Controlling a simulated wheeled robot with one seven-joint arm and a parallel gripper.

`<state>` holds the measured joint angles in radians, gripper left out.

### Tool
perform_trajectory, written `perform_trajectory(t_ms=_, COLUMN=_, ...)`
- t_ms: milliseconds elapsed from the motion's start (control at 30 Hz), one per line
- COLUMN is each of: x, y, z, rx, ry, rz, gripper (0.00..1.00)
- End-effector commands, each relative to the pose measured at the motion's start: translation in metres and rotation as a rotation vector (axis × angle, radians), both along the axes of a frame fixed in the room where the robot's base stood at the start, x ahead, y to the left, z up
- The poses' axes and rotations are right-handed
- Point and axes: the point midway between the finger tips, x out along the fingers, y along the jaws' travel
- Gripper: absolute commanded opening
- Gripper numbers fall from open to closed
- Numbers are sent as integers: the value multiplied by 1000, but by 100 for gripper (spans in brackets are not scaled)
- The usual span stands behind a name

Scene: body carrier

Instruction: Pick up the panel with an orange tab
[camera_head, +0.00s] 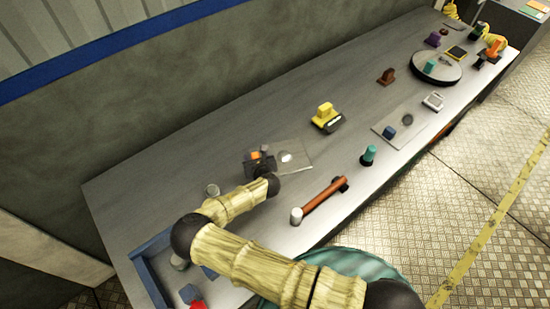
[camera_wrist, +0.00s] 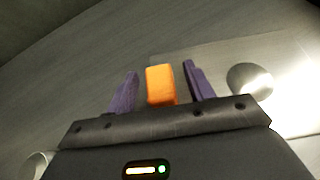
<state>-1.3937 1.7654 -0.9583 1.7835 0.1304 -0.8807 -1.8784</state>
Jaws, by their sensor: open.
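The panel (camera_head: 299,155) is a pale, see-through sheet lying flat on the grey bench, with a light round spot on it. It also shows in the wrist view (camera_wrist: 220,60). Its orange tab (camera_wrist: 160,84) stands near the panel's left edge and shows in the head view (camera_head: 256,155). My gripper (camera_wrist: 159,72) is open, with one purple finger on each side of the tab and a gap visible on both sides. In the head view my gripper (camera_head: 259,162) covers the panel's left end. The fingers' height above the panel is hard to tell.
A yellow object (camera_head: 326,115) stands behind the panel. An orange-red bar (camera_head: 323,197) and a teal peg (camera_head: 369,155) lie in front and right. Another panel with a blue tab (camera_head: 389,132) is further right. A small grey cylinder (camera_head: 212,190) stands left of my gripper.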

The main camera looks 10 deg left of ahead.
Motion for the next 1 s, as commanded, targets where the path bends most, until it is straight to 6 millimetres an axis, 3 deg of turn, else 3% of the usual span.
perform_trajectory(t_ms=300, x=0, y=0, z=0, rx=0, ry=0, rz=0, gripper=53)
perform_trajectory(t_ms=600, x=0, y=0, z=0, rx=0, ry=0, rz=0, gripper=0)
perform_trajectory(t_ms=1000, x=1, y=1, z=8, rx=1, ry=-4, rz=1, gripper=0)
